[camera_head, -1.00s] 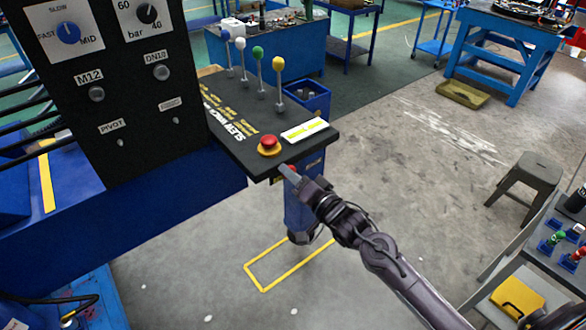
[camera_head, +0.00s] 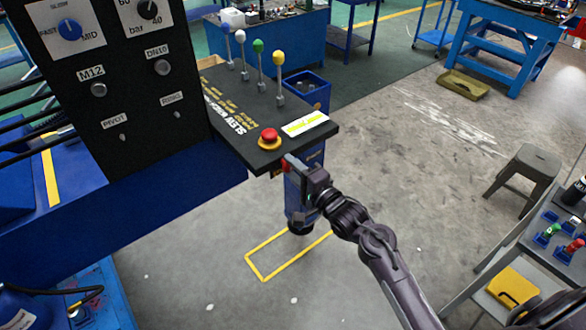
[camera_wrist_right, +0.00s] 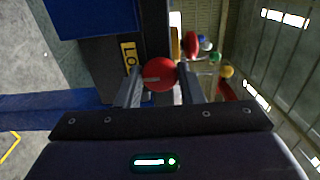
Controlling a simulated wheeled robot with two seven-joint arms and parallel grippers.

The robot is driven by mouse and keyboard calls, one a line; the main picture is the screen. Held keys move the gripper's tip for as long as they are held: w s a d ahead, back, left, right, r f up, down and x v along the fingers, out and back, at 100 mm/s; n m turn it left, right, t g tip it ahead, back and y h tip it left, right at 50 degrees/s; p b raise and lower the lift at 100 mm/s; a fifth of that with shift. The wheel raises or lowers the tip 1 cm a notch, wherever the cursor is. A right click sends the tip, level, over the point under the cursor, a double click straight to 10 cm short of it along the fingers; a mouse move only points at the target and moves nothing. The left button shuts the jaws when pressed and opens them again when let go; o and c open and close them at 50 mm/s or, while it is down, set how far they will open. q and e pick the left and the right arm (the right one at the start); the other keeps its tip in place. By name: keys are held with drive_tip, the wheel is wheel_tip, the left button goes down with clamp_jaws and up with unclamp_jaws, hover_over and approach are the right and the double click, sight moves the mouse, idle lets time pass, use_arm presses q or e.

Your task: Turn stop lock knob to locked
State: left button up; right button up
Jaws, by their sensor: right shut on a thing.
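The red stop lock knob (camera_wrist_right: 160,76) sits between the two fingers of my right gripper (camera_wrist_right: 158,84) in the right wrist view, and the gripper is shut on it. A pale line on the knob's face runs nearly level across that picture. A yellow label (camera_wrist_right: 129,60) beside it is partly hidden; its first letters read "LO". In the head view the right gripper (camera_head: 292,164) is at the front end of the lever console (camera_head: 235,130), below its top; the knob is mostly hidden there. My left gripper is not in view.
A red mushroom button (camera_head: 269,137) on a yellow ring stands on the console top just above my gripper. Several levers with coloured balls stand behind it. A dark control panel (camera_head: 130,80) is at left. Open floor (camera_head: 430,200) lies to the right.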

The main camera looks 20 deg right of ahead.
idle(0.4)
drive_tip(key=o, duration=1)
drive_tip(key=shift+s+d+f+b, duration=0.2)
drive_tip(key=shift+s+b, duration=0.1)
drive_tip(key=shift+s, duration=0.1)
drive_tip(key=b+v, duration=0.2)
drive_tip(key=v, duration=0.5)
drive_tip(key=shift+r, duration=0.25)
